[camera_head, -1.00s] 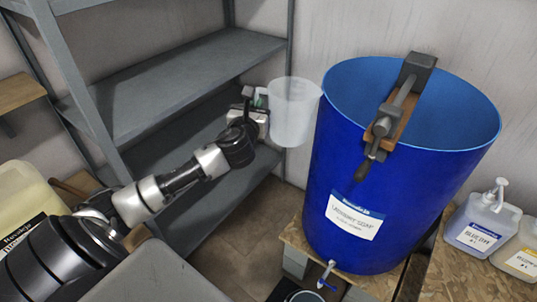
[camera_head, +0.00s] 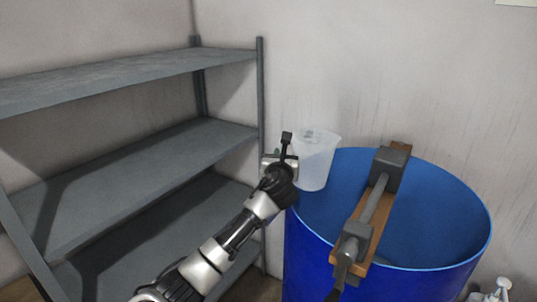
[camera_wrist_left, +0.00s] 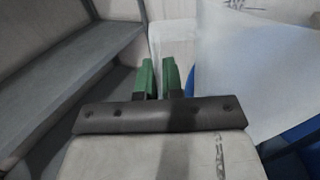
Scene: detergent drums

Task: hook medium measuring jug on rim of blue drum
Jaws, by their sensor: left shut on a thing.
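The translucent white measuring jug (camera_head: 316,162) is upright at the back left rim of the blue drum (camera_head: 312,262). In the picture its lower part overlaps the drum's rim; I cannot tell whether it touches it. My left gripper (camera_head: 286,150) is at the jug's left side, shut on the jug. In the left wrist view the green fingertips (camera_wrist_left: 159,77) are close together, and the jug (camera_wrist_left: 262,70) fills the right side as a pale, blurry wall. The handle is hard to make out. The right gripper is not in view.
A wooden bar (camera_head: 367,232) with a grey clamp (camera_head: 375,205) lies across the drum's open top, right of the jug. A grey metal shelf unit (camera_head: 150,150) stands at the left. A white pump bottle (camera_head: 501,290) shows at the lower right. A wall stands behind.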

